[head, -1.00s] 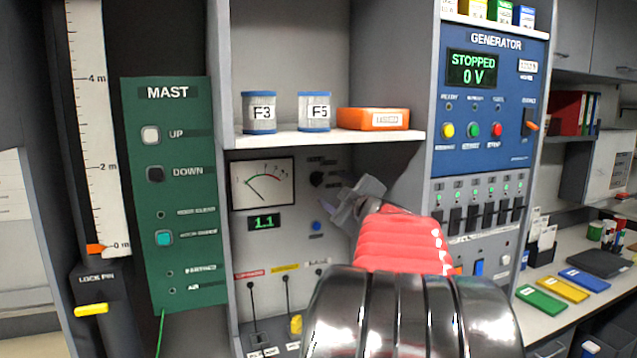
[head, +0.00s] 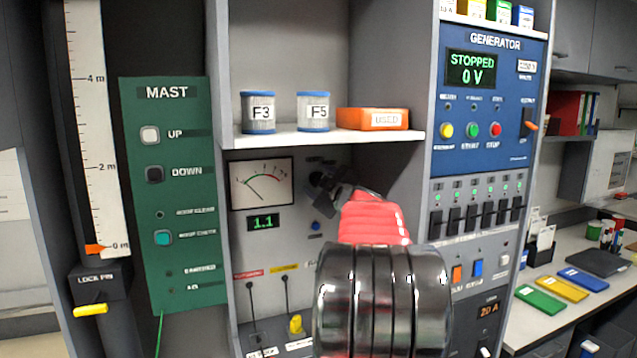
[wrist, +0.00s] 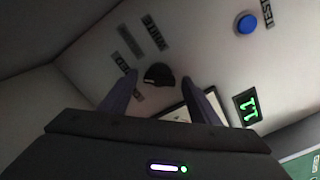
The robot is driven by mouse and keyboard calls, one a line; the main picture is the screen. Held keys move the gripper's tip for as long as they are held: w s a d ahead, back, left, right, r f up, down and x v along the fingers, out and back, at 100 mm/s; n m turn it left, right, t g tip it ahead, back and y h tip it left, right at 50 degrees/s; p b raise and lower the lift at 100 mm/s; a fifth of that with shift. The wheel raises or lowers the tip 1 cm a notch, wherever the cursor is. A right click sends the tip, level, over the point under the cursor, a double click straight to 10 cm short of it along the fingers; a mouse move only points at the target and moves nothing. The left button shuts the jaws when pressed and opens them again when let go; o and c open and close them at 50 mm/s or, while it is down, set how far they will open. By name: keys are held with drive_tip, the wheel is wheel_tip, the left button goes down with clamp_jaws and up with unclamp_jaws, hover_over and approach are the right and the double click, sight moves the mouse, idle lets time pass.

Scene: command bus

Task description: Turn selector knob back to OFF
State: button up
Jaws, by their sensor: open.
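The selector knob (wrist: 159,75) is a small black round knob on the grey meter panel (head: 240,220). In the wrist view it lies between and beyond my two open fingers, nearer the left one. Dark blurred labels surround it, and its pointer direction cannot be read. My gripper (head: 326,188) is open and empty, its fingers reaching toward the panel right of the meter. In the head view its dark fingers overlap the knob and mostly hide it. Contact between fingers and knob cannot be told.
A needle meter (head: 263,183) and a green 1.1 display (head: 264,223) are left of the knob. A blue button (wrist: 246,23) is also on this panel. A shelf (head: 300,138) with two labelled cans and an orange box overhangs it. The generator panel (head: 490,140) is to the right.

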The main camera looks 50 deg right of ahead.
drive_tip(key=shift+c, duration=0.7)
drive_tip(key=shift+a+f, duration=0.1)
drive_tip(key=c, duration=0.9)
drive_tip(key=shift+w+n, duration=0.1)
drive_tip(key=shift+n, duration=0.3)
drive_tip(key=n, duration=0.3)
drive_tip(key=shift+f, duration=0.1)
drive_tip(key=n, duration=0.4)
drive_tip(key=shift+f, duration=0.1)
drive_tip(key=shift+n, duration=0.3)
drive_tip(key=o, duration=1)
